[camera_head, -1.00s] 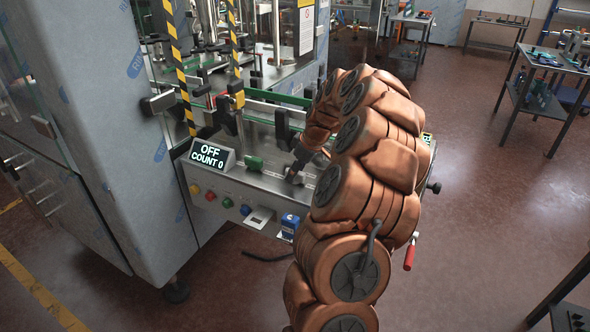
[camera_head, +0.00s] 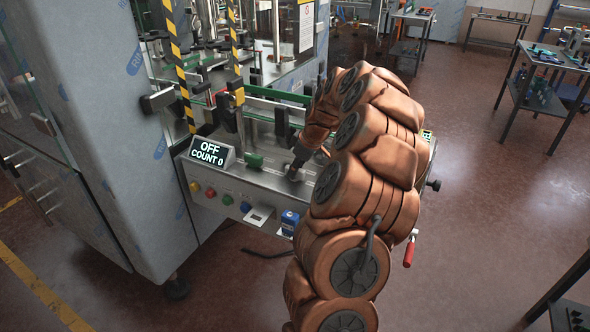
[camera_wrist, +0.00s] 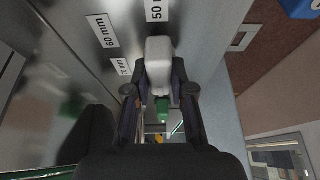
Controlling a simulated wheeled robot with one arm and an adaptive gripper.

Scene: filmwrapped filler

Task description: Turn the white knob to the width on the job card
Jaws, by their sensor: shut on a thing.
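The white knob (camera_wrist: 159,62) stands between the two dark fingers of my gripper (camera_wrist: 160,92) in the wrist view. The fingers are shut on it, one on each side. Labels around it include a "60 mm" label (camera_wrist: 103,30) up and left, a "50" label (camera_wrist: 157,10) straight above, cut by the frame edge, and a smaller label (camera_wrist: 121,66) at the left. The knob's long body points up toward the "50" label. In the head view my gripper (camera_head: 294,172) is down at the machine's front panel, and the knob is hidden there. I cannot make out a readable job card.
A display (camera_head: 212,152) reads "OFF, COUNT 0". Colored buttons (camera_head: 210,192) line the front panel, with a blue box (camera_head: 289,222) to their right. Striped posts (camera_head: 178,60) and a green rail (camera_head: 275,94) stand behind. Open floor (camera_head: 470,230) lies at the right.

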